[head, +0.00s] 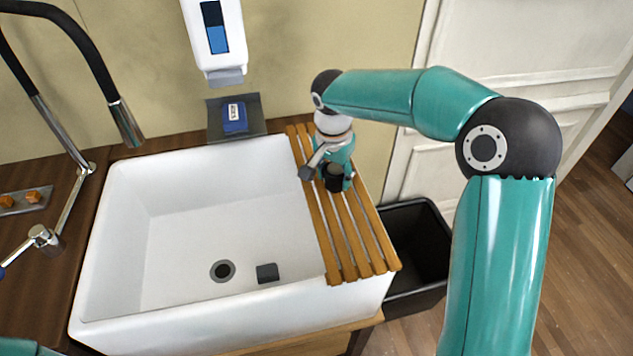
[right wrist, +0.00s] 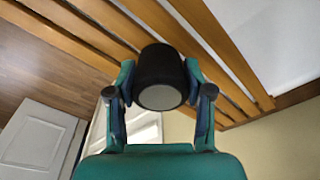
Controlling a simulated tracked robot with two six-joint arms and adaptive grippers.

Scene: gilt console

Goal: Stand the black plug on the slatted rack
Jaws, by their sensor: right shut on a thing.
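The black plug (head: 333,183) is a short dark cylinder between the fingers of my right gripper (head: 334,176), which is shut on it. In the right wrist view the plug (right wrist: 160,70) shows its grey round end towards the camera, with a finger on each side. The slatted rack (head: 352,235) is made of wooden slats across the right side of the white sink. The plug is over the rack's upper part; I cannot tell whether it touches the slats. The rack (right wrist: 205,40) also shows behind the plug in the right wrist view. My left gripper is out of view.
The white sink (head: 215,215) holds a small dark block (head: 267,273) near its drain (head: 222,271). A black bin (head: 415,245) stands right of the rack. A soap dispenser (head: 215,40) and a tray with a blue item (head: 234,117) are behind. The rack's near half is clear.

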